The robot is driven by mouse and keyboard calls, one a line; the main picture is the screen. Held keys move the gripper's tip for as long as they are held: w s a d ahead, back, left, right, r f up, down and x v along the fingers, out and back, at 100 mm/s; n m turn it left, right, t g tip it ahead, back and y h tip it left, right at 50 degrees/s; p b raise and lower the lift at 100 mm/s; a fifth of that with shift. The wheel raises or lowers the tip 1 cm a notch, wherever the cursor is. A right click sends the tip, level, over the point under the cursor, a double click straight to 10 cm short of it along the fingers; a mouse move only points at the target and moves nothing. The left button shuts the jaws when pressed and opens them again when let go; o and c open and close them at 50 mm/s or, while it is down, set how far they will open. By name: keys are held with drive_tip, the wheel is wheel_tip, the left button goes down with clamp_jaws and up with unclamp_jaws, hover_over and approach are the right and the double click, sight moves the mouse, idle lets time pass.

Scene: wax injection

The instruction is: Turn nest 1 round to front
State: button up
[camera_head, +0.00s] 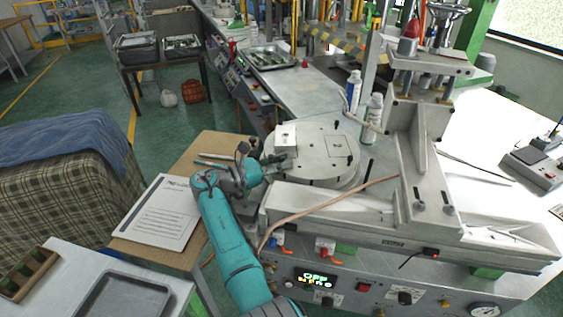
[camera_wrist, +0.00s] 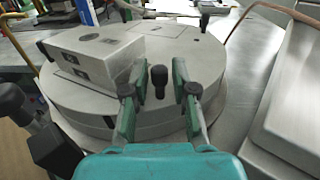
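A round grey turntable (camera_head: 322,140) sits at the left end of the machine. A light metal block (camera_head: 285,135) lies on its left side in the head view. In the wrist view the block (camera_wrist: 93,55) lies at upper left on the turntable (camera_wrist: 215,62), close to my left finger. A black upright knob (camera_wrist: 158,82) shows between my two fingers, apart from both. My gripper (camera_wrist: 157,90) is open at the turntable's near edge. In the head view my gripper (camera_head: 282,163) is at the turntable's left front; its fingertips are small there. I cannot read any nest number.
The grey metal press frame (camera_head: 415,165) stands right of the turntable. A copper-coloured hose (camera_head: 330,203) runs in front. White bottles (camera_head: 373,115) stand behind it. A paper sheet (camera_head: 160,212) lies on the wooden table at left. A control panel with a lit display (camera_head: 318,279) is below.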

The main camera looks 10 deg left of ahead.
drive_tip(key=v, duration=1.2)
